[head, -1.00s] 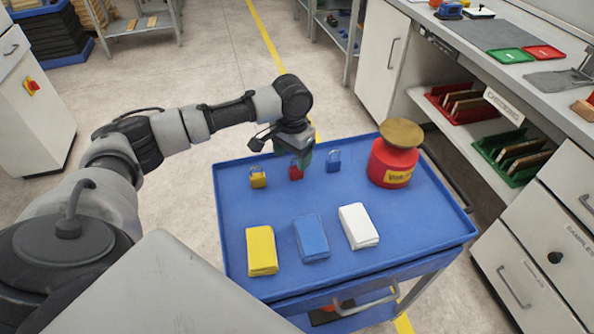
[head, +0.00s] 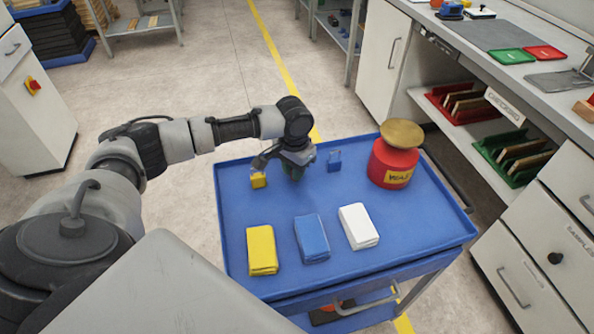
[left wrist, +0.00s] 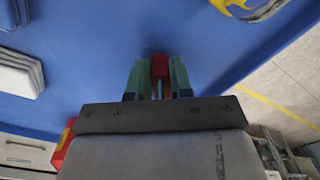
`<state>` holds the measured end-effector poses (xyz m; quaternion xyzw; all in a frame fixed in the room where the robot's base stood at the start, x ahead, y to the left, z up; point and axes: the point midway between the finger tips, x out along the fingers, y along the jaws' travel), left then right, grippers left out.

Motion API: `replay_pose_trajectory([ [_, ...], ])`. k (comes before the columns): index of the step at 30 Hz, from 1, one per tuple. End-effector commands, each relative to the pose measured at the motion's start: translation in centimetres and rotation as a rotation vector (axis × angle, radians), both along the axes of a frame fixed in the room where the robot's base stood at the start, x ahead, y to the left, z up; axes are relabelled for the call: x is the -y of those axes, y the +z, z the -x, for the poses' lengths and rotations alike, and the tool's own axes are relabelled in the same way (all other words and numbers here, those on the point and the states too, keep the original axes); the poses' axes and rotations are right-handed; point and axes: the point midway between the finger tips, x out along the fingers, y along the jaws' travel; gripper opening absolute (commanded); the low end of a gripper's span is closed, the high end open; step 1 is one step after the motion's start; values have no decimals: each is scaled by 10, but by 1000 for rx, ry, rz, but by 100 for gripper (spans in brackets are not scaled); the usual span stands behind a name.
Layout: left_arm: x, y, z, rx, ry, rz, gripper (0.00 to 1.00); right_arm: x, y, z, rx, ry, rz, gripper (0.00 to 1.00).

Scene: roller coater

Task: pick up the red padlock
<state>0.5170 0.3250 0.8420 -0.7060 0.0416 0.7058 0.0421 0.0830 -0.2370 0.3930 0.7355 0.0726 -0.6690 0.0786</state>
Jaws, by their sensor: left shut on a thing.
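The red padlock (left wrist: 160,66) is between the two green fingers of my left gripper (left wrist: 158,80) in the left wrist view, and the fingers are shut on it. In the head view my left gripper (head: 296,172) points down over the back part of the blue cart top and hides the padlock. I cannot tell whether the padlock touches the cart top. My right gripper is in neither view.
A yellow padlock (head: 259,180) stands just left of the gripper and a blue padlock (head: 335,161) to its right. A red container with a brass lid (head: 393,160) is farther right. Folded yellow (head: 262,250), blue (head: 311,239) and white cloths (head: 358,227) lie in front.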

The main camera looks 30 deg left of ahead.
Motion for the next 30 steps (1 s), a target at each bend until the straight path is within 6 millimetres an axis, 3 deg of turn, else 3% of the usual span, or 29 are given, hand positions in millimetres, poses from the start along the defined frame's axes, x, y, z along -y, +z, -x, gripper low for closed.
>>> replay_pose_trajectory([
  [13,0,6,0,1,1,0,0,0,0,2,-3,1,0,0],
  [21,0,43,-1,3,1,1,0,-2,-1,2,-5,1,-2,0],
  [30,69,83,17,3,-6,4,0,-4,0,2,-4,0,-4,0],
])
